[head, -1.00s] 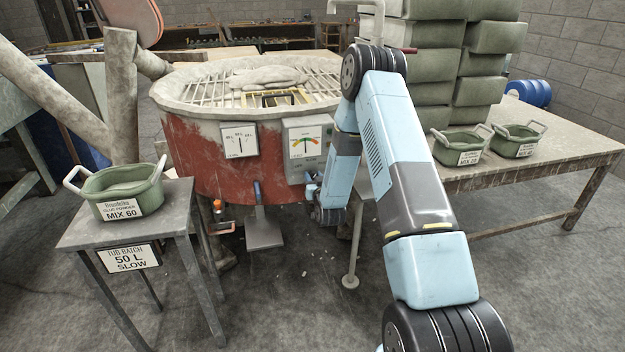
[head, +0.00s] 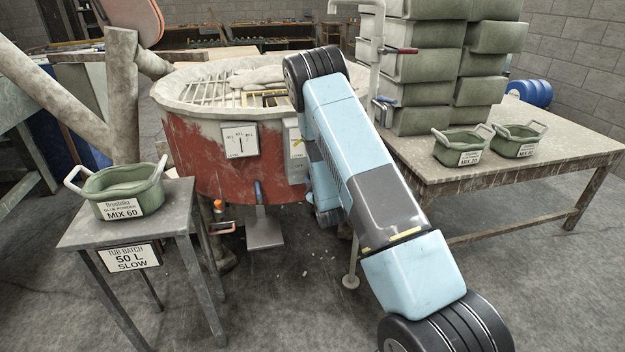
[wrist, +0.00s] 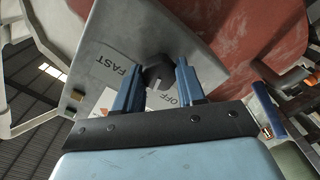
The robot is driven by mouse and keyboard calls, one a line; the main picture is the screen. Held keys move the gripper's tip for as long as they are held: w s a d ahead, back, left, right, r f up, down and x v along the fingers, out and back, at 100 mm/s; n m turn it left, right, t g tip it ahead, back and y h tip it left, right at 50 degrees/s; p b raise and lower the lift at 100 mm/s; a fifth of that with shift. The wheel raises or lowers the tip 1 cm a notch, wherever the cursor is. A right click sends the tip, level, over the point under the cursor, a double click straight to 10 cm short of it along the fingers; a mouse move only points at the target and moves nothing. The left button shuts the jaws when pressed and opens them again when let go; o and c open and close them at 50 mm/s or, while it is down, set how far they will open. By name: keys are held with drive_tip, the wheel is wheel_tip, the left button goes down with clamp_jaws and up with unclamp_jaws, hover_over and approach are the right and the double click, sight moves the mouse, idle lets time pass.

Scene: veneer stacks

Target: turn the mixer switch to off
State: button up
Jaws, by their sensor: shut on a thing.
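The mixer (head: 190,150) is a round red tub with a grated pale rim, left of centre in the head view. In the wrist view a grey switch panel (wrist: 128,30) carries a dark round knob, the mixer switch (wrist: 160,77). FAST is printed left of the knob and OFF below and right of it; other lettering is hidden behind my fingers. My gripper (wrist: 157,72) has its two blue fingers shut on the knob, one on each side. I cannot tell for sure which label the knob points to. My arm hides the gripper and switch in the head view.
A 50 L SLOW sign (head: 131,257) hangs on the small left table (head: 150,222), which bears a green tub (head: 122,192). A dial plate (head: 239,140) is on the mixer's front.

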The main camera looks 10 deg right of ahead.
drive_tip(key=n, duration=0.5)
drive_tip(key=shift+a+f+n, duration=0.2)
drive_tip(key=shift+a+n, duration=0.1)
drive_tip(key=shift+n, duration=0.1)
idle(0.4)
drive_tip(key=o, duration=1.1)
drive_tip(key=shift+d, duration=0.1)
drive_tip(key=shift+c, duration=0.2)
drive_tip(key=s, duration=1.3)
drive_tip(key=shift+s, duration=0.4)
